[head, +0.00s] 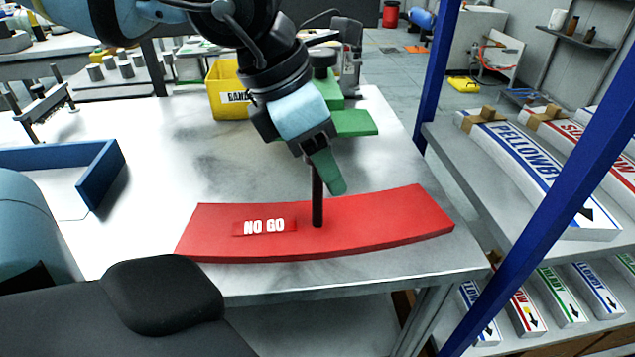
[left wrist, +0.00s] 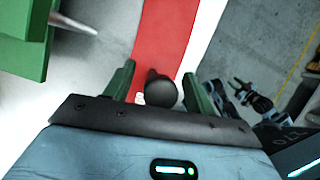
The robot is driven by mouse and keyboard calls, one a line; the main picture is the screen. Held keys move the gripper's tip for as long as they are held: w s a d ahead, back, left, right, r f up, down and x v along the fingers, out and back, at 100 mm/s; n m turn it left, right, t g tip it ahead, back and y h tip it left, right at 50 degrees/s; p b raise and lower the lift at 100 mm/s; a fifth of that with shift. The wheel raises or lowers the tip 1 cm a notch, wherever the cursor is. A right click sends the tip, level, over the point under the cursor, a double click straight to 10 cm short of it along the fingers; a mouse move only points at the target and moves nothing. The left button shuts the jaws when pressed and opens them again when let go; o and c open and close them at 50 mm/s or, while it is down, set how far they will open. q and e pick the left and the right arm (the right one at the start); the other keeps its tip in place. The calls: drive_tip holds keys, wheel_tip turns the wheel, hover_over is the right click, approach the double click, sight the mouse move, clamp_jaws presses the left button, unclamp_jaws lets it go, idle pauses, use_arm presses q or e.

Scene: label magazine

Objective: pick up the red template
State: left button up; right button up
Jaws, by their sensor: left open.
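The red template (head: 370,213) is a long, curved flat piece with a white NO GO label (head: 264,227), lying near the front edge of the grey table. A dark upright handle (head: 317,205) stands on it. My left gripper (head: 326,182) points down at the handle's top, its green fingers open. In the left wrist view, the handle's round black knob (left wrist: 161,92) shows between the two green fingers, with gaps beside it. The template (left wrist: 165,30) runs upward behind it. One finger is mostly hidden in the head view. I do not make out my right gripper.
A blue tray (head: 100,175) lies on the left of the table. A yellow bin (head: 228,92) and a green fixture (head: 355,123) stand behind my left gripper. A blue post (head: 432,75) and a shelf of labelled curved boxes (head: 530,165) are on the right.

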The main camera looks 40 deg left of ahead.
use_arm(q)
drive_tip(key=shift+f, duration=0.2)
clamp_jaws()
idle(0.3)
drive_tip(key=shift+r, duration=0.1)
